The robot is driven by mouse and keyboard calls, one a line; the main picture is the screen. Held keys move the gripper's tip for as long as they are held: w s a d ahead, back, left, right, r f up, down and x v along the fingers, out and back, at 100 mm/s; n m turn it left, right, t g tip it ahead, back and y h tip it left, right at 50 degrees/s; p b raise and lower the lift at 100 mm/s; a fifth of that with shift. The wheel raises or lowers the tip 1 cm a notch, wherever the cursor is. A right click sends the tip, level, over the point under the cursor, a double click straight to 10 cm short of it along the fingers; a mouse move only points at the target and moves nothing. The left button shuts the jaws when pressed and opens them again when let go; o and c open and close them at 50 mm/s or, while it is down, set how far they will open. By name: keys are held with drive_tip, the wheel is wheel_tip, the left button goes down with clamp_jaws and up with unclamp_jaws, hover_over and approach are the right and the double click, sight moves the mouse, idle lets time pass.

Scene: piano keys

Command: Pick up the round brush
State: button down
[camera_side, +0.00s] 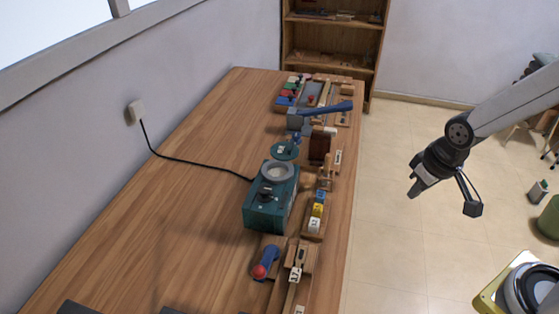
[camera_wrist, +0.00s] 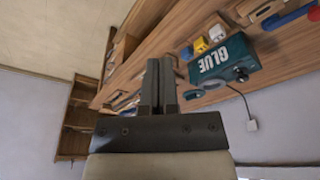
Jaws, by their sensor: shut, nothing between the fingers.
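My gripper (camera_side: 414,190) hangs in the air to the right of the workbench, over the floor and apart from everything. In the wrist view its two dark fingers (camera_wrist: 158,64) are together with nothing held between them. I cannot clearly make out the round brush. A small light-wood piece (camera_side: 309,181) beside the glue heater could be part of it, but it is too small to tell.
The wooden workbench (camera_side: 170,205) carries a teal glue heater (camera_side: 262,213), marked GLUE in the wrist view (camera_wrist: 235,72). Numbered coloured blocks (camera_side: 317,210), a blue-handled lever tool (camera_side: 328,110) and a red-tipped blue tool (camera_side: 265,262) lie near. The bench's left side is mostly clear.

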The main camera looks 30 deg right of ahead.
drive_tip(key=shift+c, duration=2)
unclamp_jaws()
drive_tip(key=g, duration=0.1)
hover_over(329, 156)
drive_tip(key=s, duration=0.2)
wheel_tip(329, 156, down, 6)
drive_tip(key=r, duration=0.1)
drive_tip(key=shift+w+a+f, duration=0.1)
drive_tip(key=shift+w+f, duration=0.45)
drive_tip(key=shift+w, duration=0.15)
drive_tip(key=shift+w+f, duration=0.15)
drive_tip(key=shift+f, duration=1.15)
drive_tip(key=shift+f, duration=0.1)
